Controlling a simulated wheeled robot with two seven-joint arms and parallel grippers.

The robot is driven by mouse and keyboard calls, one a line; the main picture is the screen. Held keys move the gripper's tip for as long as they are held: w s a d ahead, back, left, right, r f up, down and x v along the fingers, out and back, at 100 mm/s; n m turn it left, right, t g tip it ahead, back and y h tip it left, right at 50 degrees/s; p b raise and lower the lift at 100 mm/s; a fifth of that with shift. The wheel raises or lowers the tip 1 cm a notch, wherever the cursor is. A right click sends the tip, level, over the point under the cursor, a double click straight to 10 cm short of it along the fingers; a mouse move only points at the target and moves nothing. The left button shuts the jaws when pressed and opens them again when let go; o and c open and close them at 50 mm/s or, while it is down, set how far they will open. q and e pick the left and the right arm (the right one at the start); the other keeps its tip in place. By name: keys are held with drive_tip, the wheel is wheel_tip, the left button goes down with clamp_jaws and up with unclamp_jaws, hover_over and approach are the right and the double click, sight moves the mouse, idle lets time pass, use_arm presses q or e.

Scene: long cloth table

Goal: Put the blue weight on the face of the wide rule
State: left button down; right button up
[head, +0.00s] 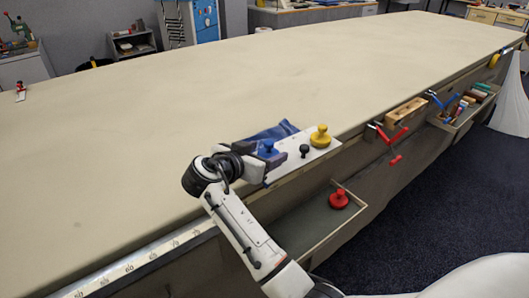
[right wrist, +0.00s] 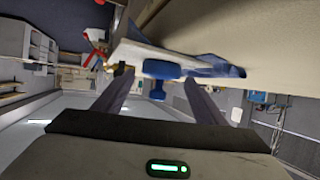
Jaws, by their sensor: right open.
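The blue weight (head: 268,147) stands near the table's front edge, beside a crumpled blue cloth and at the left end of a white board (head: 322,150). In the right wrist view, the blue weight (right wrist: 161,70) shows with its knob towards my gripper. My right gripper (head: 272,161) is open and empty, close to the blue weight. In the wrist view its fingers (right wrist: 158,84) lie either side of the knob, without visible contact. A wide pale rule (head: 140,262) with printed numbers runs along the front edge; my arm hides part of it. My left gripper is out of view.
A black weight (head: 304,151) and a yellow weight (head: 320,137) stand on the white board. A red weight (head: 338,199) lies in an open drawer (head: 310,247) below. Red clamps (head: 392,134) and a wooden block (head: 405,111) are along the edge. The tabletop (head: 200,100) behind is mostly clear.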

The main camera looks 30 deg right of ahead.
drive_tip(key=shift+s+a+r, duration=0.1)
drive_tip(key=shift+a+r, duration=0.05)
drive_tip(key=shift+a, duration=0.15)
drive_tip(key=b+v, duration=0.1)
drive_tip(key=v, duration=0.5)
drive_tip(key=shift+s, duration=0.1)
drive_tip(key=shift+s+a+r, duration=0.15)
drive_tip(key=shift+a, duration=0.15)
